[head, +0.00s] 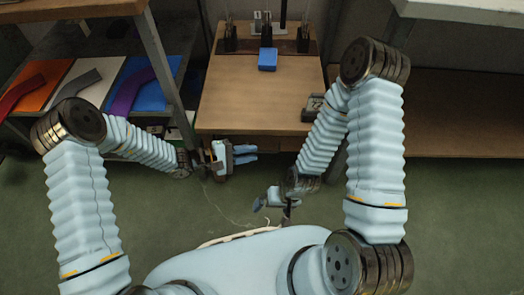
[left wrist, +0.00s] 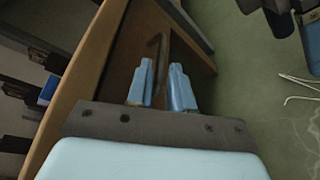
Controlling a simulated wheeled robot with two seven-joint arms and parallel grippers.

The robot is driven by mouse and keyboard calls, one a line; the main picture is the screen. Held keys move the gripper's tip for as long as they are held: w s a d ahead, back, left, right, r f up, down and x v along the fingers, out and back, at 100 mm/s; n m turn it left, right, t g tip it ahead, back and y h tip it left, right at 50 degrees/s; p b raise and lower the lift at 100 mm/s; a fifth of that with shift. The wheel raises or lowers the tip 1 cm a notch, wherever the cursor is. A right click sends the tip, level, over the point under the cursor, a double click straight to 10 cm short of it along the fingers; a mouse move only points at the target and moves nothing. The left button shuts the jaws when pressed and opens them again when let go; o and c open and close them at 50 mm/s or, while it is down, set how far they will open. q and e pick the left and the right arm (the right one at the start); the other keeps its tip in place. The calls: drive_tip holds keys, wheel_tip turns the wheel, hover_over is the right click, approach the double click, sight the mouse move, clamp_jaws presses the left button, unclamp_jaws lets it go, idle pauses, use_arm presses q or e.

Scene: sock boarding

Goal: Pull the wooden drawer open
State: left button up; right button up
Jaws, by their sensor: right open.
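The wooden drawer (left wrist: 125,62) shows as a brown front under the table's edge in the left wrist view. Its dark handle (left wrist: 158,48) is a thin bar running into the gap between my left fingers. My left gripper (left wrist: 164,75) has its fingers only a little apart, around the handle. In the head view my left gripper (head: 255,153) is just in front of the table's front edge, fingers pointing right. The tabletop hides the drawer front there. My right gripper (head: 272,204) is open and empty, low over the floor.
The wooden table (head: 225,105) carries a blue box (head: 267,59) and dark stands at its back. A shelf on the left holds orange, white and blue boards (head: 147,84) with socks. Another shelf (head: 460,110) stands at the right. Green floor (head: 445,215) lies free in front.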

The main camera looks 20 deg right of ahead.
sight(261, 151)
use_arm(q)
drive_tip(key=shift+x, duration=2.25)
clamp_jaws()
